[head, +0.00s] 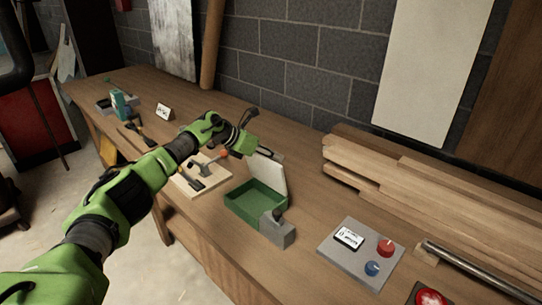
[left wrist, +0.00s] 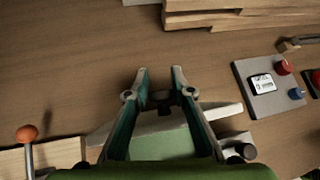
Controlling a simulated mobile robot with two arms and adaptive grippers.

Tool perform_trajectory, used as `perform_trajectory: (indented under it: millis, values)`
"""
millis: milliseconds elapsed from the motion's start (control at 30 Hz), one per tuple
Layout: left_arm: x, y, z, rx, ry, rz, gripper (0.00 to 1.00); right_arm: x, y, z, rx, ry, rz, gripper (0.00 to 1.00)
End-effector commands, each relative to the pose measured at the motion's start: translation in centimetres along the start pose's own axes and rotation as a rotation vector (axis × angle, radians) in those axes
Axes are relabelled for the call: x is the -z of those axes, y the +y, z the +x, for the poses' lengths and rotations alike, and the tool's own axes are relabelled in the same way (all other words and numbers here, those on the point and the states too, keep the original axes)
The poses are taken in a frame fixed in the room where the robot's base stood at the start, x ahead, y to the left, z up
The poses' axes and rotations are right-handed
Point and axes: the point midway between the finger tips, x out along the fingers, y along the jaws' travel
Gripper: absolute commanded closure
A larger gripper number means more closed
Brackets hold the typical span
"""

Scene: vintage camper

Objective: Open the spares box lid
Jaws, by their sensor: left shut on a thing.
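The spares box is a green open-topped box (head: 243,211) on the wooden workbench. Its pale lid (head: 270,175) stands raised, close to upright, at the back side of the box, and the green inside shows. My left gripper (head: 272,155) is at the lid's upper edge and is shut on the lid. In the left wrist view the two fingers (left wrist: 160,82) reach past the lid's pale edge (left wrist: 222,111), with a small dark piece between them. The exact contact is partly hidden by the fingers. My right gripper is not in view.
A grey block with a dark knob (head: 277,232) stands against the box's front right. A grey panel (head: 345,262) with red and blue knobs lies to the right. Stacked planks (head: 400,190) lie behind it. A board with tools (head: 199,180) lies left of the box.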

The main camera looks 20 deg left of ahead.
Motion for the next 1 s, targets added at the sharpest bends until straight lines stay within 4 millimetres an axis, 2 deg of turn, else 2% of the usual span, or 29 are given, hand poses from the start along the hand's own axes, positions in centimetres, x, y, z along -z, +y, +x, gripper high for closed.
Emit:
perform_trajectory:
  millis: [33,1000]
  values:
    - [0.46,-0.24,0.48,0.003,0.006,0.002,1.0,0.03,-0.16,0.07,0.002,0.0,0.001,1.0]
    - [0.86,-0.42,0.71,0.007,0.014,0.004,1.0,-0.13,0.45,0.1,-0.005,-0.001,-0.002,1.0]
